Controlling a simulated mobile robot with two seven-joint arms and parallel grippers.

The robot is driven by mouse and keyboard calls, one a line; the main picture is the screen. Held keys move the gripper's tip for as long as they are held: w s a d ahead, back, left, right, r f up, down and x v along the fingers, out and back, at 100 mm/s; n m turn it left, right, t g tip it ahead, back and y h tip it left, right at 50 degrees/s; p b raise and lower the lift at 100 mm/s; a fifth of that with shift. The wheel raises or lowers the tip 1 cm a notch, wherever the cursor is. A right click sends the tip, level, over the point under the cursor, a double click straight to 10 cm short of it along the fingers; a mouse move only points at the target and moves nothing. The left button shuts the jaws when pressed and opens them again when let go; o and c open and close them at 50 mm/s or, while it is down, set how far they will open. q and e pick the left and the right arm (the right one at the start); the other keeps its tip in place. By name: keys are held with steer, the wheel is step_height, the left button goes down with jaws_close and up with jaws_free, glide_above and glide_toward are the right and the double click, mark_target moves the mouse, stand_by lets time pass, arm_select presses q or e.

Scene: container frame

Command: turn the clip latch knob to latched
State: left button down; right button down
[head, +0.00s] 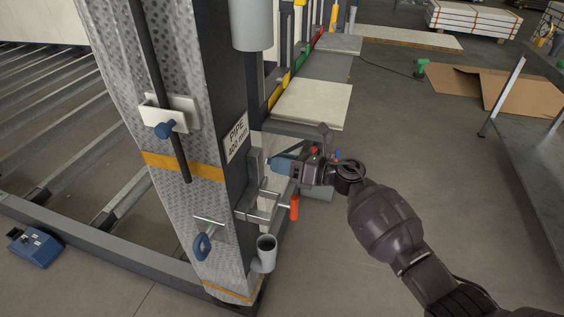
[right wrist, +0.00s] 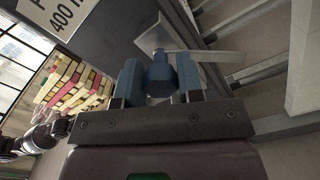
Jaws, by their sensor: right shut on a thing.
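My right gripper (head: 278,165) is at the right side of the upright post, below the "PIPE 400 mm" label (head: 237,138). In the right wrist view, its two blue fingers are shut on a blue knob (right wrist: 160,75), one finger on each side. The knob stands in front of a pale metal plate (right wrist: 158,36), and a flat light bar (right wrist: 207,56) reaches right from behind it. In the head view the fingers hide this knob. The latch's exact turn is hard to tell. My left gripper is not in view.
The post also carries a blue knob on a white bracket (head: 186,106) with a black rod, a blue loop handle (head: 202,246), an orange handle (head: 294,207) and a grey cup (head: 265,254). A blue box (head: 36,247) lies at left. Floor right of the post is open.

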steer(key=m+p, duration=0.1)
steer(key=m, duration=0.4)
steer(key=shift+m, duration=0.3)
steer(key=shift+w+m+p, duration=0.1)
steer(key=shift+m+p, duration=0.35)
steer(key=shift+m, duration=0.75)
steer(key=shift+f+m, duration=0.1)
steer(key=shift+m, duration=1)
steer(key=c, duration=0.8)
jaws_free()
steer(key=shift+o, duration=0.2)
